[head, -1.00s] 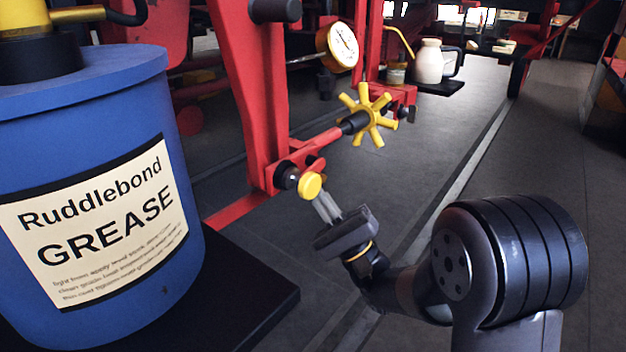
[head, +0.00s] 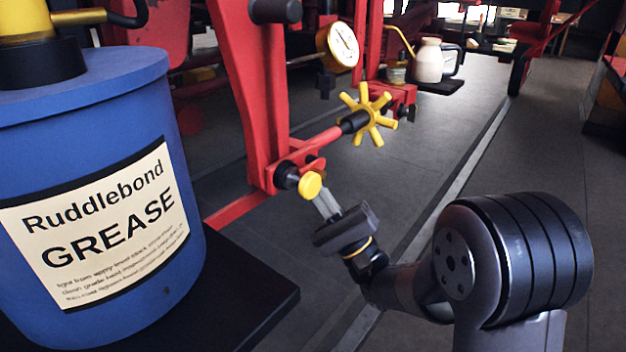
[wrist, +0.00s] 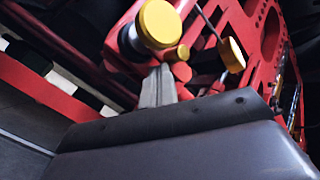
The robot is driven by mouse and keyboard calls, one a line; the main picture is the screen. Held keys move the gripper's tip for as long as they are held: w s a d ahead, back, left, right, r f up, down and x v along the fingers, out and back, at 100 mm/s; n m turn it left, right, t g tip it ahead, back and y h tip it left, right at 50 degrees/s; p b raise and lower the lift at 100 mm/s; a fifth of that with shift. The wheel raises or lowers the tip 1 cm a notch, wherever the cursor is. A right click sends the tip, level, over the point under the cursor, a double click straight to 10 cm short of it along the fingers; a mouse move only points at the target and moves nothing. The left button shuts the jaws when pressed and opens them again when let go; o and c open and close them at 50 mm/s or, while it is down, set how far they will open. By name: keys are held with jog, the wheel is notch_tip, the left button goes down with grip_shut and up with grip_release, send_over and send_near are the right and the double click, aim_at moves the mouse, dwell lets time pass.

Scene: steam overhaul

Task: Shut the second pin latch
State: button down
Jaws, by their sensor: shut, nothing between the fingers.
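A pin latch with a yellow round knob (head: 310,185) sits on a dark cylinder at the foot of the red upright frame. In the wrist view its yellow knob (wrist: 159,23) is near the top, left of centre. My gripper (head: 324,199) is shut and empty, with its fingertips just below the knob in the head view. In the wrist view my closed fingers (wrist: 157,88) point up to just under the knob. I cannot tell whether they touch it. The latch's pin is hidden behind the knob. A smaller yellow knob (wrist: 183,52) shows beside it in the wrist view.
A yellow star handwheel (head: 370,115) on a red rod stands above the latch. A gauge (head: 343,46) is higher up. A blue grease drum (head: 110,190) on a black stand (head: 240,285) fills the left. The floor to the right is open.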

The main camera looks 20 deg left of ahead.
jog(key=shift+w+d+f+b, duration=0.1)
jog(key=shift+w+f+b, duration=0.15)
jog(key=shift+f+b, duration=0.75)
jog(key=shift+f, duration=0.1)
jog(key=f+b, duration=0.2)
jog(key=f, duration=0.1)
jog(key=w+f+b, duration=0.1)
jog(key=b, duration=0.1)
jog(key=shift+d+f, duration=0.25)
jog(key=shift+f, duration=0.15)
jog(key=shift+r, duration=0.1)
notch_tip(320, 180, up, 4)
jog(key=p, duration=0.4)
notch_tip(320, 180, down, 7)
jog(key=b, duration=0.5)
jog(key=shift+w, duration=0.35)
